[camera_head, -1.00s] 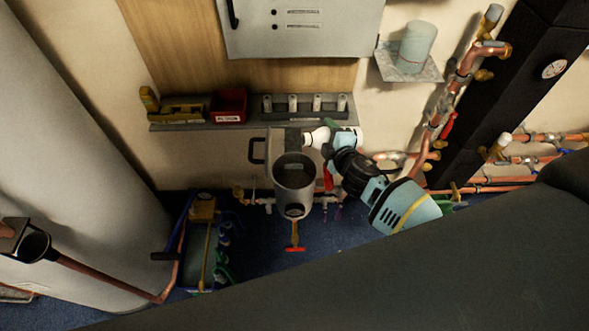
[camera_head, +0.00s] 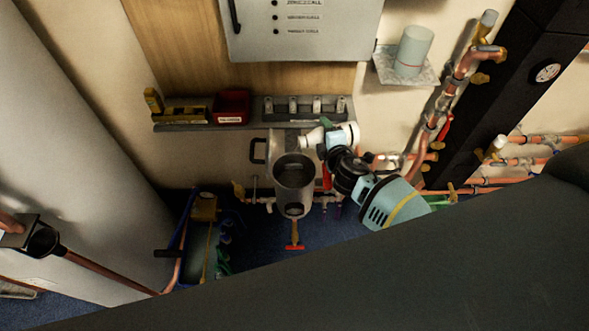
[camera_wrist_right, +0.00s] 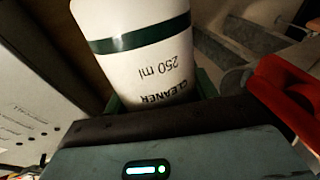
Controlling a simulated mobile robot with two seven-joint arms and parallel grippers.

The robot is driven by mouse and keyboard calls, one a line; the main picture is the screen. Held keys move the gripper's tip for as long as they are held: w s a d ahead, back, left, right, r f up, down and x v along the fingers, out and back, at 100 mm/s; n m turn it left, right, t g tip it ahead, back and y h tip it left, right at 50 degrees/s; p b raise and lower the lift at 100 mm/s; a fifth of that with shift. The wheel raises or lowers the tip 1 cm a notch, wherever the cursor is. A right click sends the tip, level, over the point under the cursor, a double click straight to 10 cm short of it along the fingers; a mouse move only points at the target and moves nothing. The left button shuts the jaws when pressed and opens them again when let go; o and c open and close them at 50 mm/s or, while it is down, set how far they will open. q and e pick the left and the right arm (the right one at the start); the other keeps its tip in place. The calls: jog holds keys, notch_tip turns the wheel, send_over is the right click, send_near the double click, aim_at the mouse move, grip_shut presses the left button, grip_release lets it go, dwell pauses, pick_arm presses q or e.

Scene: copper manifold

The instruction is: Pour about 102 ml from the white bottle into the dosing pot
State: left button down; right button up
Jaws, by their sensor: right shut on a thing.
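The white bottle (camera_head: 312,138) is tipped on its side in the head view, its narrow end pointing left above the back right of the dosing pot. In the right wrist view the bottle (camera_wrist_right: 145,65) fills the top, with a green band and upside-down "250 ml" and "CLEANER" print. My right gripper (camera_head: 327,143) is shut on it. The dosing pot (camera_head: 295,205) is a grey metal cylinder with an open top and a side handle. Its inside looks dark; I see no clear stream or liquid level. My left gripper is not in view.
A shelf (camera_head: 185,126) behind the pot carries a red bin (camera_head: 232,105) and several small fittings. A pale cylinder (camera_head: 413,52) stands on a bracket at upper right. Copper pipes (camera_head: 434,125) run close to the right. A blue-edged crate (camera_head: 182,235) is on the floor at left.

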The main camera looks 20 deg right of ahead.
jog(key=shift+f, duration=0.15)
jog(key=shift+w, duration=0.1)
jog(key=shift+d, duration=0.25)
dwell(0.5)
jog(key=shift+w+d+n+h, duration=0.1)
jog(key=shift+d+n+h, duration=0.1)
jog(key=shift+n+h, duration=0.1)
jog(key=shift+d, duration=0.15)
jog(key=shift+d, duration=0.1)
jog(key=shift+d+f+n, duration=0.15)
jog(key=shift+d+n, duration=0.55)
dwell(0.3)
